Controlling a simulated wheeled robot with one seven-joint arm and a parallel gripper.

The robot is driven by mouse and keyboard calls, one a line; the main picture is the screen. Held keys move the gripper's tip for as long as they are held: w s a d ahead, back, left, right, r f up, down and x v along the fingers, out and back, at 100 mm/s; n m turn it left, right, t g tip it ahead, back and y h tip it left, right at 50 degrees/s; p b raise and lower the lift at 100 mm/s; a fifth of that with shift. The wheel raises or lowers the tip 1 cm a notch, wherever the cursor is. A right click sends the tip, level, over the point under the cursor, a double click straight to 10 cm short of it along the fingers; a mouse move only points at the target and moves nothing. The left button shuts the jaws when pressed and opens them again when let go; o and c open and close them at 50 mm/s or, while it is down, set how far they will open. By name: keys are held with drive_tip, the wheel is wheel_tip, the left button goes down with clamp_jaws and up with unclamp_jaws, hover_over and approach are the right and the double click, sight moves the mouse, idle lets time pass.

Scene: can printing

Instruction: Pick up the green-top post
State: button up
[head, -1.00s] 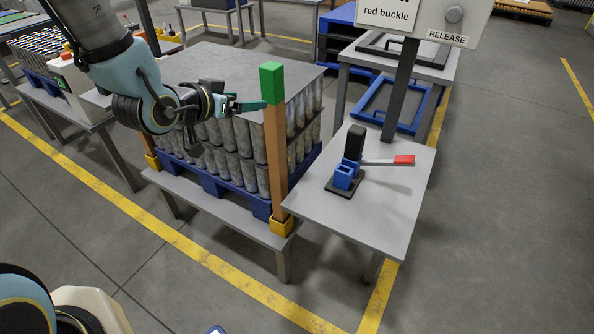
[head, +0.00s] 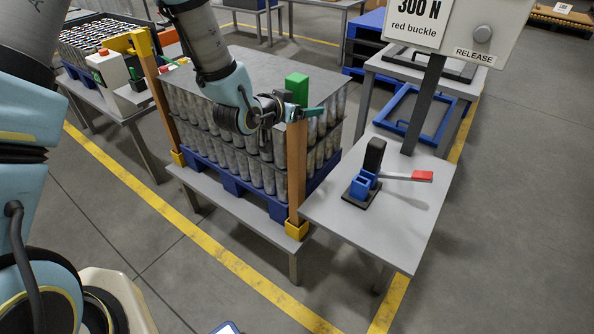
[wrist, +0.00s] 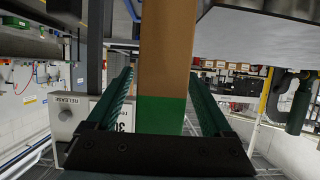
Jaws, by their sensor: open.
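The green-top post is an upright brown post (head: 297,165) with a green block end (head: 297,86), at the front right corner of the can stack in the head view. Its foot sits in a yellow socket (head: 296,229). My gripper (head: 304,112) is at the post just below the green top, with a teal finger showing to the right of the post. In the wrist view the post (wrist: 167,40) and its green end (wrist: 160,115) lie between the two open fingers of my gripper (wrist: 163,85).
The can stack (head: 215,150) under a grey sheet (head: 270,66) stands directly behind the post. A grey table (head: 400,225) with a red-handled tool (head: 422,176) is close at right. A second post (head: 158,100) with a yellow top stands at left. Floor in front is open.

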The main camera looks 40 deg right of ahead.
drive_tip(key=shift+w+d+f, duration=0.1)
drive_tip(key=shift+d, duration=0.15)
drive_tip(key=shift+c, duration=0.3)
clamp_jaws()
idle(1.0)
